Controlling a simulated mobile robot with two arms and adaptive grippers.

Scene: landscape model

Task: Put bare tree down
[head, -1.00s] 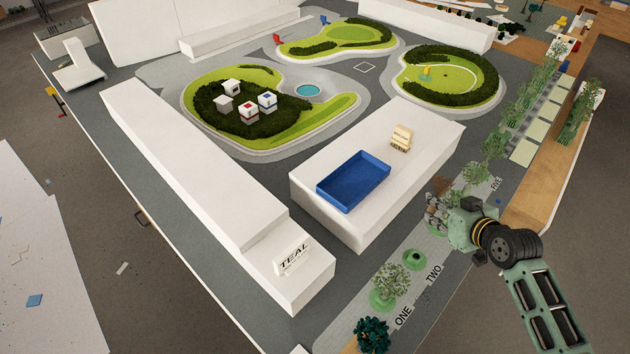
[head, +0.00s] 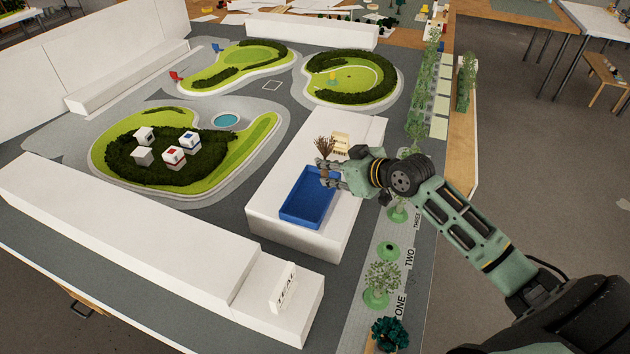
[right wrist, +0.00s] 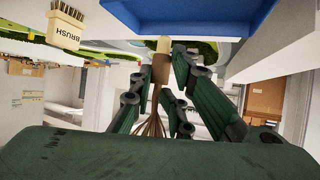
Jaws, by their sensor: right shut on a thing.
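My right gripper (head: 326,175) is shut on the bare tree (head: 324,147), whose brown, leafless branches rise above the fingers in the head view. It is over the far end of the blue tray (head: 305,203) on the white block. In the right wrist view the tree's thin trunk and brown branches (right wrist: 152,124) show between the fingers, with a tan piece (right wrist: 163,46) at the trunk's other end. The blue tray (right wrist: 190,16) is close by there. Whether the tree touches the tray, I cannot tell. My left gripper is not in view.
A brush (head: 341,143) lies on the white block (head: 262,200) behind the tray. A strip marked ONE, TWO, THREE runs along the right, with a leafy tree (head: 382,279) at ONE and a green mound (head: 388,250) at TWO. A dark bush (head: 389,334) stands in front.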

